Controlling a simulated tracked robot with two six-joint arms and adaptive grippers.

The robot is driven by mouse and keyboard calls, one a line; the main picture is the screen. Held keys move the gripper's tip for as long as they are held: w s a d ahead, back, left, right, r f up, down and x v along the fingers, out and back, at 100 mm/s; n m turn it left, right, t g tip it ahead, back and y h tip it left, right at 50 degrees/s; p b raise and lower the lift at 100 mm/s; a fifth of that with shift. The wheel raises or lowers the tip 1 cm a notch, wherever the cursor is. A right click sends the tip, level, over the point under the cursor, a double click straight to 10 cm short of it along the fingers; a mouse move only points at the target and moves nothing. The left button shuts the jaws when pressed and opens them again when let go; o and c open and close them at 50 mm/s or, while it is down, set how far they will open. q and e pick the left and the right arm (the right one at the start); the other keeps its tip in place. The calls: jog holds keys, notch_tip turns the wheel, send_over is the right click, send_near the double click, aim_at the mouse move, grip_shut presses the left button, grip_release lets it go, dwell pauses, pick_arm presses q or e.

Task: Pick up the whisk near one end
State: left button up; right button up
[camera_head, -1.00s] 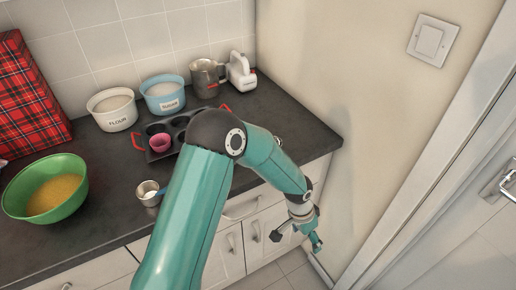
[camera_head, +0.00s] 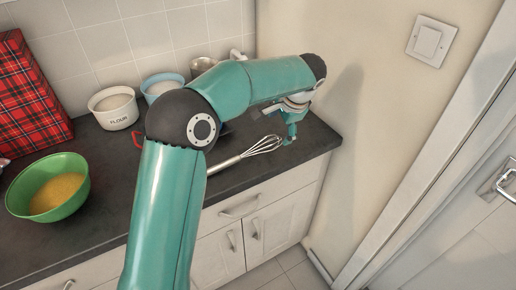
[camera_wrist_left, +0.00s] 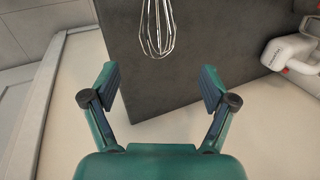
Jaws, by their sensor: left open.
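The whisk (camera_head: 262,146) lies on the dark counter near its front edge, wire loops toward the right and handle toward the left. The far part of its handle is hidden behind my left arm. My left gripper (camera_head: 290,135) is over the right end of the counter, just right of the wire loops. In the left wrist view the gripper (camera_wrist_left: 158,76) is open and empty, fingers spread wide. The rounded wire end of the whisk (camera_wrist_left: 157,38) shows at the top centre there, ahead of the fingertips and roughly midway between them.
A green bowl (camera_head: 20,200) of yellow food, a flour tub (camera_head: 116,116) and a blue-rimmed tub (camera_head: 160,84) stand on the counter (camera_head: 90,235). A white hand mixer (camera_wrist_left: 288,54) is at the right in the wrist view. The wall bounds the counter's right end.

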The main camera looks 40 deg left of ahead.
aim_at(273, 139)
pick_arm(q)
jog(key=x, duration=0.4)
jog(key=shift+s+p+x, duration=0.15)
jog(key=shift+p+x, duration=0.2)
jog(key=shift+x, duration=0.95)
jog(key=shift+s+p+x, duration=0.2)
jog(key=shift+p+x, duration=0.15)
jog(key=shift+x, duration=1)
jog(key=c, duration=1.2)
